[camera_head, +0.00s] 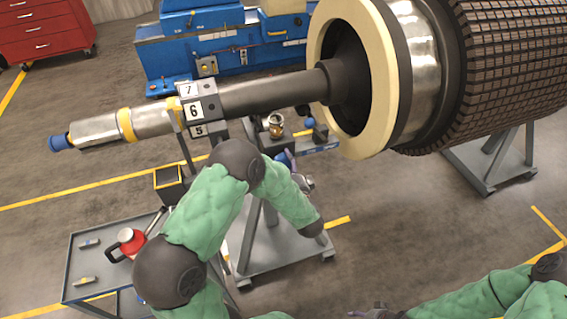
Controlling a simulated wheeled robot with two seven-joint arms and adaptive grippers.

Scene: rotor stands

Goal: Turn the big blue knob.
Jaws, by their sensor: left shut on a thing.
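A blue knob (281,158) shows in part on the rotor stand, just below the shaft and behind my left arm. My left gripper (291,160) is at this knob and shut on it; my forearm and wrist hide part of the contact. I cannot tell how far the knob is turned. A smaller blue knob (308,122) sits further back on the stand, apart from the gripper. My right gripper (358,313) is low at the bottom edge, away from the stand; its fingers are too small and cut off to read.
A large rotor (390,70) with its shaft (270,92) lies across the stand (285,258) above my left arm. Blue machinery (220,45) is behind. Floor at lower middle is clear.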

